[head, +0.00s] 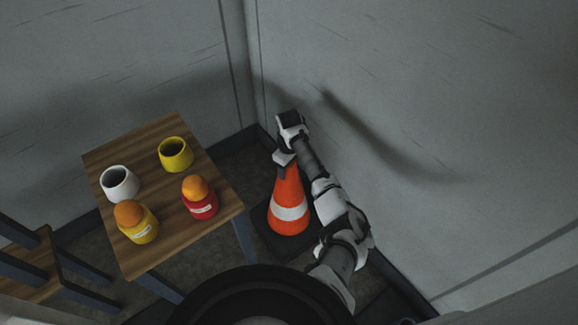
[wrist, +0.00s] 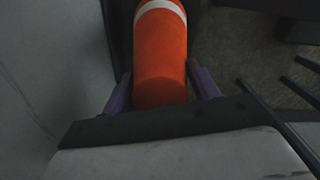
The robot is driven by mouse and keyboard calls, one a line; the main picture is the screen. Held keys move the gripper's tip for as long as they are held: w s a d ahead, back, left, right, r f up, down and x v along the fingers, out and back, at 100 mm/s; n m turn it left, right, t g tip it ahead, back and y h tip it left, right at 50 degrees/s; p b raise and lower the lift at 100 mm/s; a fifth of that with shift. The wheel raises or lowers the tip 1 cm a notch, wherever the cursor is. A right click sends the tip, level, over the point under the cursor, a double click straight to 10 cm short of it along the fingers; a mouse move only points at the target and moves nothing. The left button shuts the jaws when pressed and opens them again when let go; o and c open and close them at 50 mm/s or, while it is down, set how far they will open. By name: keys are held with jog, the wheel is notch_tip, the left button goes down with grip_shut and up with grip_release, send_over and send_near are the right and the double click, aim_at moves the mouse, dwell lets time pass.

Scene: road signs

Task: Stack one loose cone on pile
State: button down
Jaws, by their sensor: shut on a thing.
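An orange traffic cone (head: 288,195) with a white band and a dark base (head: 270,240) stands upright between the table and the right wall. My gripper (head: 284,158) is at the cone's top. In the wrist view my gripper (wrist: 162,88) has one purple finger on each side of the cone's orange tip (wrist: 160,60), shut on it. The lower part of the cone runs out of the wrist view. I cannot tell whether its base rests on the floor, or whether it is one cone or several nested. No other cone shows.
A wooden table (head: 138,235) stands at the left. It holds a white cup (head: 119,183), a yellow cup (head: 175,154), and yellow (head: 141,226) and red (head: 200,204) containers with orange tops. A wooden chair (head: 35,265) is at the far left. Walls close in behind and right.

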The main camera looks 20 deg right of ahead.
jog(key=shift+c, duration=2.3)
grip_release()
jog(key=shift+o, duration=0.7)
jog(key=shift+f, duration=0.2)
notch_tip(320, 180, up, 14)
